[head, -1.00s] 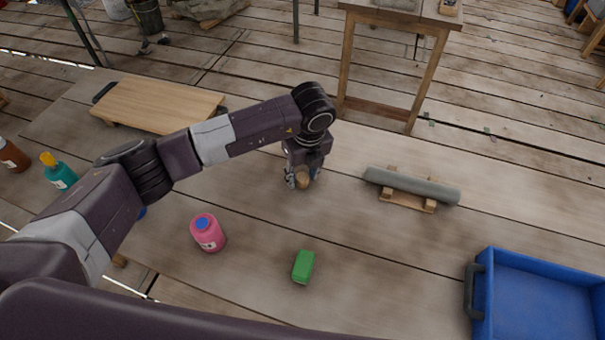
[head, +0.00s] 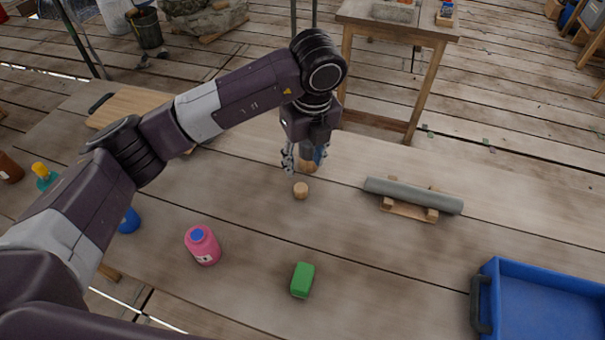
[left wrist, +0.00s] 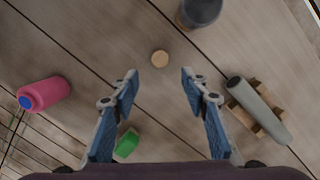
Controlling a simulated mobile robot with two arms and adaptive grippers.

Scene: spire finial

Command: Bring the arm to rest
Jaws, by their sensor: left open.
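My left gripper (head: 304,158) is open and empty, with its fingers pointing down above the table. In the left wrist view its two blue-padded fingers (left wrist: 160,82) stand wide apart. A small round wooden piece (head: 301,190) rests on the table below the gripper, apart from the fingers. It also shows in the left wrist view (left wrist: 160,58), just beyond the fingertips. A dark grey round object (left wrist: 200,12) stands farther back; in the head view the gripper largely covers that spot. My right gripper is in neither view.
A grey cylinder (head: 410,194) lies on a wooden cradle at right. A blue crate (head: 482,300) is at the lower right. A wooden board (head: 125,105) lies far left.

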